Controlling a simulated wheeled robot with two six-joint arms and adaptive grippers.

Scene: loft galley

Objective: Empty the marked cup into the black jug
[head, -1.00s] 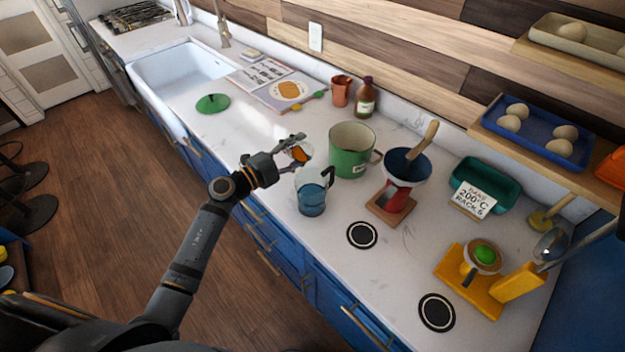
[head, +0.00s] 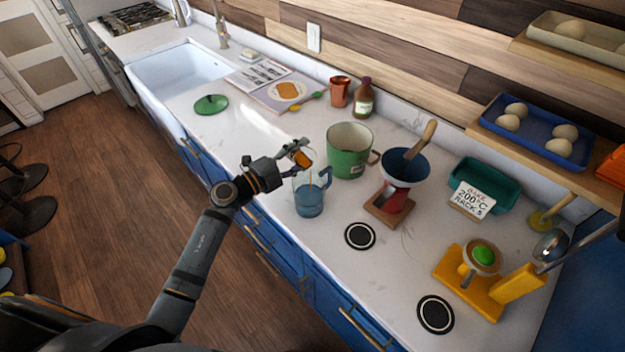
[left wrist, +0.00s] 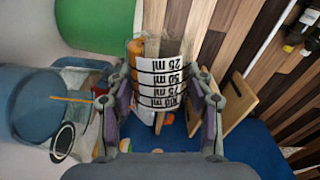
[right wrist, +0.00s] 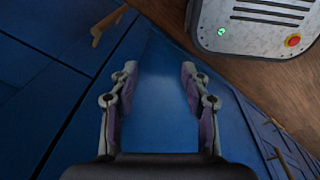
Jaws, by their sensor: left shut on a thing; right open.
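The marked cup (head: 301,158) is clear, holds orange liquid, and has black-on-white ml bands that show in the left wrist view (left wrist: 160,82). My left gripper (head: 296,160) is shut on it and holds it tilted above a see-through blue jug (head: 309,199). A thin orange stream runs from the cup into the jug, and it also shows against the jug in the left wrist view (left wrist: 28,105). The jug stands upright on the counter with its handle to the right. It looks blue, and I see no black jug. My right gripper (right wrist: 158,75) is open and empty.
A green pot (head: 346,160) stands close behind the jug. A red-based grinder (head: 394,197) with a dark bowl is to the right. A yellow scale (head: 468,284) and two black round pads (head: 360,236) lie nearer. The counter to the left of the jug is clear.

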